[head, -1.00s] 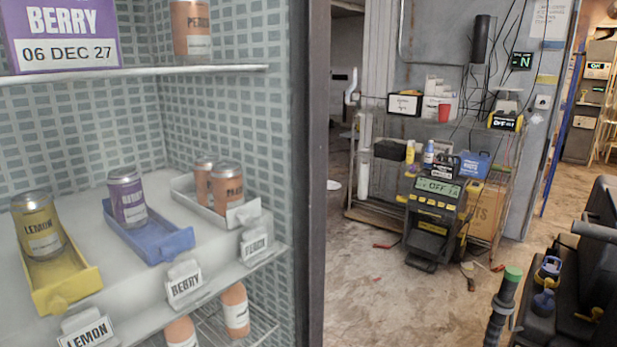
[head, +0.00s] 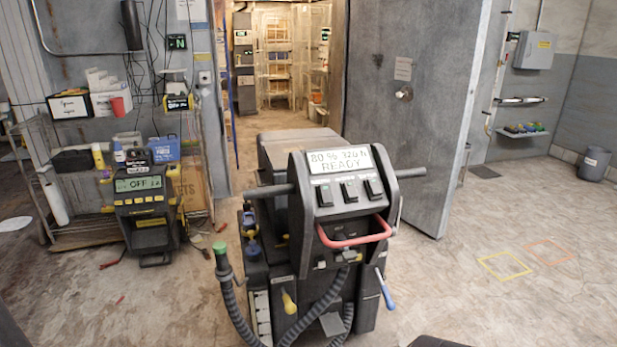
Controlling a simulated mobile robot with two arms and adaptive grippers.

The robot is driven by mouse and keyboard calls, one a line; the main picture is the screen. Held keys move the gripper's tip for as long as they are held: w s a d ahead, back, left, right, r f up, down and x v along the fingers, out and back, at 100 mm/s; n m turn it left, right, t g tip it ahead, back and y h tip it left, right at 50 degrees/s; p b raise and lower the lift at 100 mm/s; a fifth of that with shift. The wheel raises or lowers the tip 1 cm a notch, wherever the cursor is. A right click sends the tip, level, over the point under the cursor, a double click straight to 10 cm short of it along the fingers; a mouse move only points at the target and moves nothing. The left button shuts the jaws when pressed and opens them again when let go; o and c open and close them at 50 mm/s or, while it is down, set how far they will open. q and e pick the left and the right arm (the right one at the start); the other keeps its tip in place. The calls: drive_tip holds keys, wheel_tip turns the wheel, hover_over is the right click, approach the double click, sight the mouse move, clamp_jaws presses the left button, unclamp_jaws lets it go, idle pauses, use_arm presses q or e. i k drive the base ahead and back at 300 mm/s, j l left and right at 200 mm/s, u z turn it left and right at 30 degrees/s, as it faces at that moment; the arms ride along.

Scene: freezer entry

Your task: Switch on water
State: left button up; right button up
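A dark machine on a cart stands in the middle of the head view, with a sloped control panel (head: 300,170) at its top. Its display (head: 338,160) appears to read "80 % 326 N READY". Below the display are three black rocker switches: a left switch (head: 324,196), a middle switch (head: 349,191) and a right switch (head: 374,188). The small labels above them are too blurred to read, so I cannot tell which is for water, nor how each is set. A red handle (head: 355,239) curves below the switches. Neither gripper is in view.
A yellow-black device (head: 147,215) showing "OFF" stands at left before a wire shelf rack (head: 90,236). A green-tipped hose (head: 222,262) hangs at the machine's left. A big grey door (head: 420,100) stands open behind.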

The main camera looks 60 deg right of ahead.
sight(373, 183)
drive_tip(key=z, duration=1.95)
